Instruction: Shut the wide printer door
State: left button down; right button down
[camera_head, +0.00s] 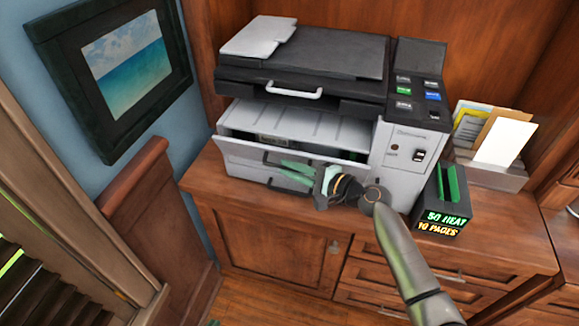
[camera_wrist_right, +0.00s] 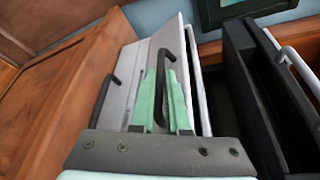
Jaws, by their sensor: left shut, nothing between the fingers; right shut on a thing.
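The printer (camera_head: 300,100) stands on the wooden cabinet. Its wide light-grey front door (camera_head: 238,152) is partly open, with its top edge tilted out and a gap showing the inside behind it. My right gripper (camera_head: 296,172) is at the door's front, its green fingers shut on the black door handle (camera_wrist_right: 161,85). The door (camera_wrist_right: 149,58) also shows in the right wrist view, and the fingers hide part of the handle. Only a small green tip of my left gripper (camera_head: 214,322) shows at the bottom edge, low and away from the printer.
A lower printer panel with its own black handle (camera_wrist_right: 106,100) sits beneath the door. The scanner lid's silver handle (camera_head: 294,91) juts out above. A black box with glowing lettering (camera_head: 440,205) and a paper holder (camera_head: 490,170) stand to the right. A picture frame (camera_head: 115,75) hangs left.

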aim_at(299, 154)
jog(key=shift+w+d+r, duration=0.25)
jog(key=shift+w+r, duration=0.2)
jog(key=shift+w, duration=0.2)
jog(key=shift+w+d+r, duration=0.2)
jog(key=shift+w+r, duration=0.2)
jog(key=shift+w, duration=0.2)
jog(key=shift+w+r, duration=0.1)
jog(key=shift+w+d+r, duration=0.2)
jog(key=shift+r, duration=0.05)
jog(key=c, duration=1.2)
grip_release()
jog(key=shift+f, duration=0.15)
jog(key=shift+s, duration=0.1)
jog(key=v, duration=1.2)
jog(key=shift+d, duration=0.15)
